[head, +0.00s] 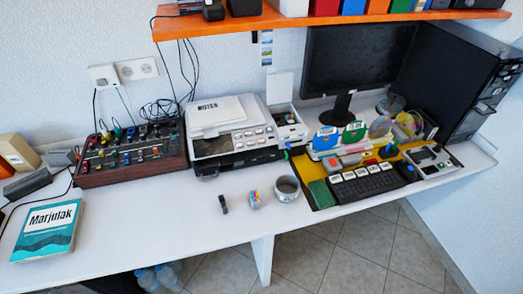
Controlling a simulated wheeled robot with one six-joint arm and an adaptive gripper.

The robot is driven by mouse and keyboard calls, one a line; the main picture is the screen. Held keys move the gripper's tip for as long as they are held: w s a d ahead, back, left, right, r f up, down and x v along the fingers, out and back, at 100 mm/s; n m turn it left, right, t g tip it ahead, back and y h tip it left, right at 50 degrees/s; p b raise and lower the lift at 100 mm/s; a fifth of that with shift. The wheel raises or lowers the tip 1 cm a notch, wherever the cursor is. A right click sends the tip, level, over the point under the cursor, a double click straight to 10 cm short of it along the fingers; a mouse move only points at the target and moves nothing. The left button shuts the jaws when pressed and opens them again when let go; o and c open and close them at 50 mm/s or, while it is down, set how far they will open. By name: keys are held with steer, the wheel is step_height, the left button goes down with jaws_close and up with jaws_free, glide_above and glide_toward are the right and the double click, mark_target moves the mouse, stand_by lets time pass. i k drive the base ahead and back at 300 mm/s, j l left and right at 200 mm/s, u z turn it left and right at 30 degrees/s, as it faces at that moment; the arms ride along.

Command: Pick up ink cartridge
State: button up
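A small pale block with coloured stripes (254,200), which looks like the ink cartridge, stands on the white desk (160,240) near its front edge. It is between a small black object (223,204) on its left and a grey metal cup (287,188) on its right, apart from the black one and close to the cup. The printer (235,135) stands behind it, with papers marked "NOTES" on top and an open bay at its right. My gripper is not in view.
A book (50,230) lies at the left and a knobbed mixer box (130,155) stands behind it. A keyboard (365,187) and crowded tray are at the right. A monitor (345,62) and orange shelf (270,20) are behind. The desk front left of the cartridge is clear.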

mark_target(289, 119)
steer(key=i+j, duration=0.25)
steer(key=i, duration=0.15)
steer(key=i+j+u, duration=0.1)
steer(key=i+j, duration=0.15)
steer(key=i, duration=0.15)
